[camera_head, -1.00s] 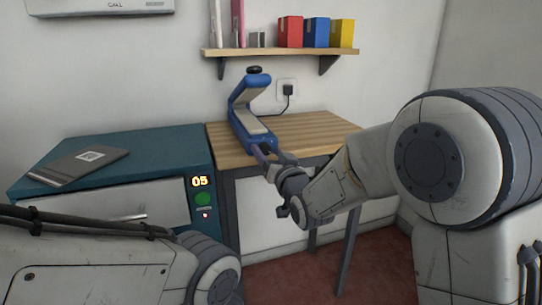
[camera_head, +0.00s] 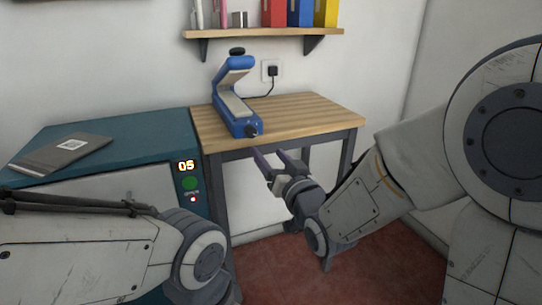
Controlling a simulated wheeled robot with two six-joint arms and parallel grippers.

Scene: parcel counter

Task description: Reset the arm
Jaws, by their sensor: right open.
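My right arm comes in from the right, and its gripper (camera_head: 271,158) is open and empty. It is in front of the wooden table's front edge, below and a little right of the blue sealer-like device. My left arm (camera_head: 110,245) lies low across the bottom left; its gripper is out of view. The blue device (camera_head: 237,98) stands on the left part of the wooden table (camera_head: 310,115), with its upper arm raised and a dark knob at its front.
A teal cabinet (camera_head: 130,130) with a lit display and green button stands at left, a grey packet (camera_head: 62,153) on top. A shelf (camera_head: 275,35) with coloured boxes hangs above. A cable runs from a wall socket (camera_head: 271,71). Red floor shows below the table.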

